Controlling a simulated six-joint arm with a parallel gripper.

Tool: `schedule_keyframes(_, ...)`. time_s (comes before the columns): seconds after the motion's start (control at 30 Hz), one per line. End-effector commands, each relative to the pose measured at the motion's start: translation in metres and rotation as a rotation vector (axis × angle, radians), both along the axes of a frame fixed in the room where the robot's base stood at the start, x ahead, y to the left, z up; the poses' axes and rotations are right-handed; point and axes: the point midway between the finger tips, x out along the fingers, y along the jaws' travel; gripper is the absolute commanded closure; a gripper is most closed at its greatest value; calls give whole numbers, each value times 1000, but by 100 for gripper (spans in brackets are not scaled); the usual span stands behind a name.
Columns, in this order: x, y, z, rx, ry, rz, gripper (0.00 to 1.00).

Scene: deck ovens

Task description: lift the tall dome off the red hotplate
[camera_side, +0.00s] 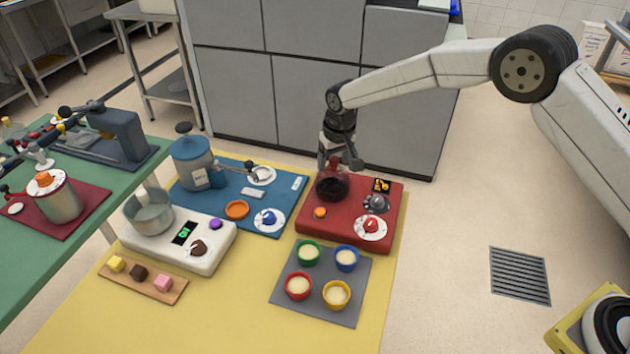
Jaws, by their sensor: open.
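The red hotplate (345,236) sits at the right end of the yellow table. At its back left is a dark, see-through rounded shape (332,187), which looks like the tall dome; its outline is hard to make out. My gripper (338,164) points down right above this shape, fingers apart, and partly covers its top. I cannot tell whether the fingers touch it. A small, low grey dome (376,203) sits farther right on the hotplate.
A grey mat (318,285) with several coloured cups lies in front. A blue station (210,206) and white scale (205,258) stand left.

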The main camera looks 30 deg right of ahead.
Motion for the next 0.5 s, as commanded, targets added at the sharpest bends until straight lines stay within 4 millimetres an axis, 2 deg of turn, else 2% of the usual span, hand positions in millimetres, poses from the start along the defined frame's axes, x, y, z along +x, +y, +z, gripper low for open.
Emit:
schedule_keyframes(0.13, 0, 0, 0, 0, 0, 0, 24)
schedule_keyframes(0.17, 0, 0, 0, 0, 0, 0, 31)
schedule_keyframes(0.3, 0, 0, 0, 0, 0, 0, 75)
schedule_keyframes(0.37, 0, 0, 0, 0, 0, 0, 94)
schedule_keyframes(0.4, 0, 0, 0, 0, 0, 0, 100)
schedule_keyframes(0.5, 0, 0, 1, 0, 0, 0, 100)
